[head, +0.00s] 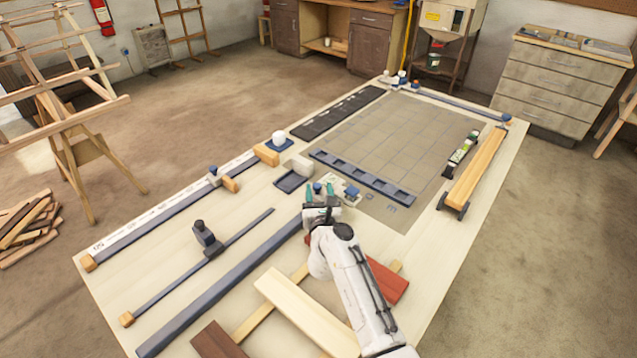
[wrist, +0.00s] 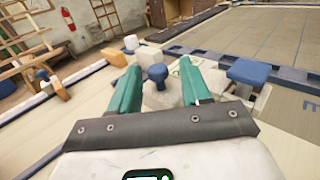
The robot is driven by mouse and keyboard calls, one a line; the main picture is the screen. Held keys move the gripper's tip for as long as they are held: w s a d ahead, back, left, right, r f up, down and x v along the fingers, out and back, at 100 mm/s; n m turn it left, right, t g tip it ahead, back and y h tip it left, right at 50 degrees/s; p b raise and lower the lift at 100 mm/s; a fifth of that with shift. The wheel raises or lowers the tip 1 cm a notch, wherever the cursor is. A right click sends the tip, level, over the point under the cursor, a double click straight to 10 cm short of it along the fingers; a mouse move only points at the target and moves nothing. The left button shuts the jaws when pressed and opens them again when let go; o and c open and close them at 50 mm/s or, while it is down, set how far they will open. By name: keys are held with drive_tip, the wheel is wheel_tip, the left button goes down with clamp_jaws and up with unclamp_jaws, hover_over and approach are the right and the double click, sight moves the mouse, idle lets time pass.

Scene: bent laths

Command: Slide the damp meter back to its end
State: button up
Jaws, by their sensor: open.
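My gripper (head: 320,189) is open over the middle of the bench, with its teal fingers apart. In the wrist view, a blue round knob (wrist: 157,74) on a pale body shows between the fingers (wrist: 160,66); whether they touch it cannot be told. A second blue-topped piece (head: 352,192) stands just right of the gripper. A dark upright slider (head: 206,238) sits partway along a thin rail (head: 165,288) at left. A blue-knobbed slider (head: 213,174) sits on the scaled rail (head: 150,222) behind it. Which piece is the damp meter cannot be told for sure.
A dark slotted strip (head: 365,177) lies beyond the gripper, before a grey gridded mat (head: 395,135). A dark tray (head: 290,182) and pale block (head: 302,165) are close at left. Wooden boards (head: 305,312) lie near my arm. The mat's middle is clear.

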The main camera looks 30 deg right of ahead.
drive_tip(key=v, duration=0.7)
drive_tip(key=shift+s, duration=0.1)
idle(0.4)
